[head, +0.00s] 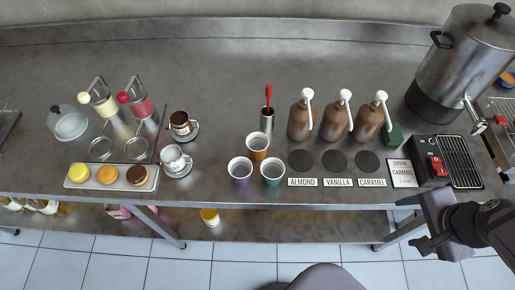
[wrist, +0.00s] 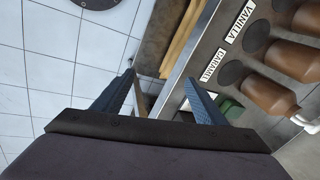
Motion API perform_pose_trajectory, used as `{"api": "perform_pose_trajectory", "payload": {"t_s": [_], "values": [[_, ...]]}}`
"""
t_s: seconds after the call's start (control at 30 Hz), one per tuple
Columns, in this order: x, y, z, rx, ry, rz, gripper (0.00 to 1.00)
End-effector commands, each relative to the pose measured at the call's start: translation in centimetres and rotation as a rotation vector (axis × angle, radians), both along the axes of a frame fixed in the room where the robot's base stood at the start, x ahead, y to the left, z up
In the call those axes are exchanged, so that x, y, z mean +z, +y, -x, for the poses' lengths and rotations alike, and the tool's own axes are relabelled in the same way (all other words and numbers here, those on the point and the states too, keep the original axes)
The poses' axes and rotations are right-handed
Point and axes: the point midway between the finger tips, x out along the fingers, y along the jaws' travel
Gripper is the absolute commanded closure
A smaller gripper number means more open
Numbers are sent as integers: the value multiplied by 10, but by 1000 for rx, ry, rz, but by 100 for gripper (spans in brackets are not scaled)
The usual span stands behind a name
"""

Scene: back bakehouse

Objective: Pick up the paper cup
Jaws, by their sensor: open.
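Three paper cups stand close together near the counter's front edge in the head view: an orange one (head: 258,154), a purple one (head: 240,180) in front at left, and a teal one (head: 271,181) in front at right. Their open tops show; they look upright. A yellow cup-like thing (head: 210,220) stands lower, on the shelf under the counter. My gripper (head: 420,246) is at the lower right, off the counter's front edge, well right of the cups. In the wrist view my gripper (wrist: 160,84) is open with nothing between its fingers. No paper cup shows there.
Syrup pump bottles (head: 300,120) stand behind dark round pads labelled almond, vanilla and caramel. An order card (head: 401,170) lies beside a black-and-red machine (head: 432,170). A large urn (head: 465,60) stands at back right. A metal holder with a red-handled tool (head: 267,120) stands behind the cups.

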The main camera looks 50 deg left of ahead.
Motion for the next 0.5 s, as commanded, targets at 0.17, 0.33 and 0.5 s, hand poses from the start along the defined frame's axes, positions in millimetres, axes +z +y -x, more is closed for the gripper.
{"api": "perform_pose_trajectory", "payload": {"t_s": [0.17,0.33,0.5], "values": [[43,79,-61,-308,-127,-298,34],[99,154,-92,-488,-169,-579,34],[161,233,-96,-609,-159,-838,34]]}}
